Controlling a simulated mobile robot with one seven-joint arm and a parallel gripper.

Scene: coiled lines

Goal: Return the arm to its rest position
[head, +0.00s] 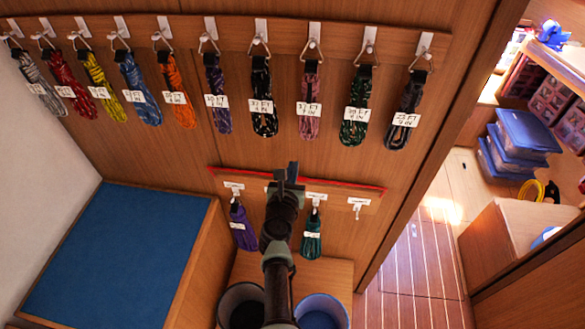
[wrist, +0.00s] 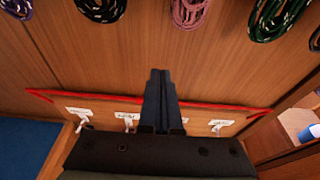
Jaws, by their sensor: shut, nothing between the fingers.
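My gripper (head: 287,172) is at the end of my raised arm, in front of the lower hook board (head: 345,194) in the head view. In the wrist view its two dark fingers (wrist: 158,84) are together with nothing between them. The lower board has a red strip along its top edge. A purple coiled line (head: 243,226) hangs from it left of my arm, and a green coiled line (head: 312,236) hangs right of it. The rightmost lower hook (head: 357,207) is empty. My arm hides part of the board between the two coils.
An upper rail (head: 285,38) holds a row of labelled coiled lines. A blue-topped bench (head: 120,255) is at left. Two round bins, one dark (head: 241,306) and one blue (head: 321,311), stand below. A doorway at right shows blue-lidded boxes (head: 524,137) and open floor (head: 425,255).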

